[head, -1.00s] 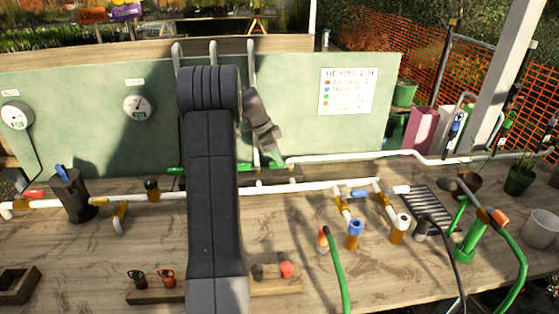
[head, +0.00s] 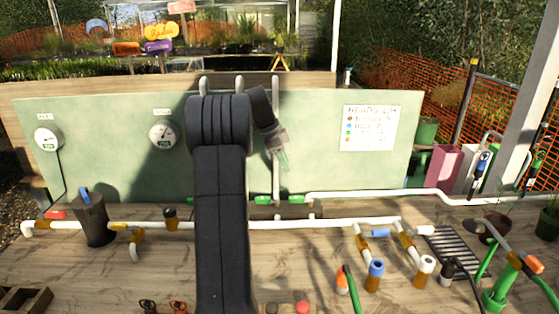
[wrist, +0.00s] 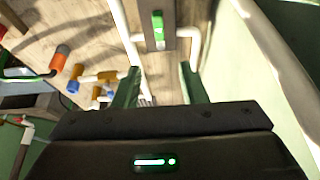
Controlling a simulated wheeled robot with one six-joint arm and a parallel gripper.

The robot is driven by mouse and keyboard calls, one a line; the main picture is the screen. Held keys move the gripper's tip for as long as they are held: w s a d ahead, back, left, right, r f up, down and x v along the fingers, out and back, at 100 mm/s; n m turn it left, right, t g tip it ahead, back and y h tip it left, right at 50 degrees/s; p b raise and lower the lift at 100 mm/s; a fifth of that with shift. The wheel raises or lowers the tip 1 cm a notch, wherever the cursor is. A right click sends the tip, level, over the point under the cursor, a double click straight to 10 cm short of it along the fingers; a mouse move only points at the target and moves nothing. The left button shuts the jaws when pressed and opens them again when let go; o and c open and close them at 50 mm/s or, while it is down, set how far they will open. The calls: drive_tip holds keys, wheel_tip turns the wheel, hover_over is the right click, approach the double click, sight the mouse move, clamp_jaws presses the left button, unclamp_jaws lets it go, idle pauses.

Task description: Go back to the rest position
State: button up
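My gripper (head: 283,165) is in front of the pale green panel (head: 330,110), beside the top of my dark arm in the head view. Its green fingers point down, above the bench and the white pipework. In the wrist view my gripper (wrist: 160,85) has its two green fingers spread apart, with nothing between them. My arm hides part of the panel and bench in the head view.
A long white pipe (head: 330,223) runs across the wooden bench. Blue- and white-capped stubs (head: 376,268) and a green hose stand at right. A dark cylinder (head: 93,217) stands at left. Two gauges (head: 163,135) and a sign (head: 369,128) are on the panel.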

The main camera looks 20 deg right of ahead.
sight(301, 197)
drive_tip(key=shift+f, duration=0.1)
drive_tip(key=p+x, duration=0.2)
drive_tip(key=x, duration=1.1)
drive_tip(key=shift+d+f, duration=0.15)
drive_tip(key=shift+f, duration=0.15)
drive_tip(key=shift+s, duration=0.15)
